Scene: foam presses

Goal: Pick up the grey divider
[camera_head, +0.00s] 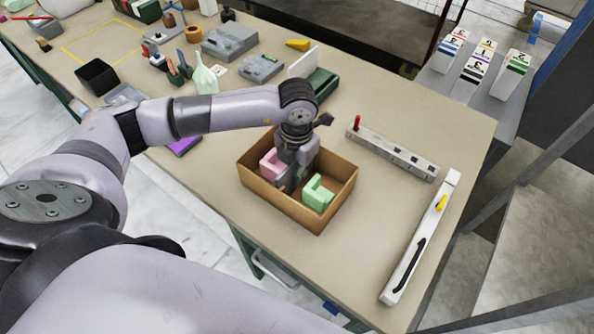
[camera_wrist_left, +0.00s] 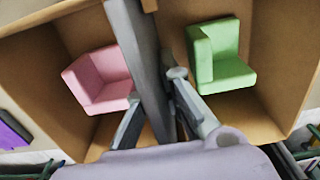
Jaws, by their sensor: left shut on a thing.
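The cardboard box (camera_head: 328,217) stands on the table, with a pink foam piece (camera_head: 271,163) and a green foam piece (camera_head: 318,194) in it. My left gripper (camera_head: 289,184) reaches down into the box between the two pieces. In the left wrist view, the grey divider (camera_wrist_left: 143,62) is a flat upright panel between the pink piece (camera_wrist_left: 100,80) and the green piece (camera_wrist_left: 222,58). The fingers of my left gripper (camera_wrist_left: 158,110) are shut on the divider, one on each side. The gripper hides most of the divider in the head view. My right gripper is not in view.
A grey bar with a red knob (camera_head: 393,152) and a white bar with a black handle (camera_head: 423,236) lie right of the box. A green block (camera_head: 318,86) and grey devices (camera_head: 230,41) stand behind. Table space between the box and the white bar is clear.

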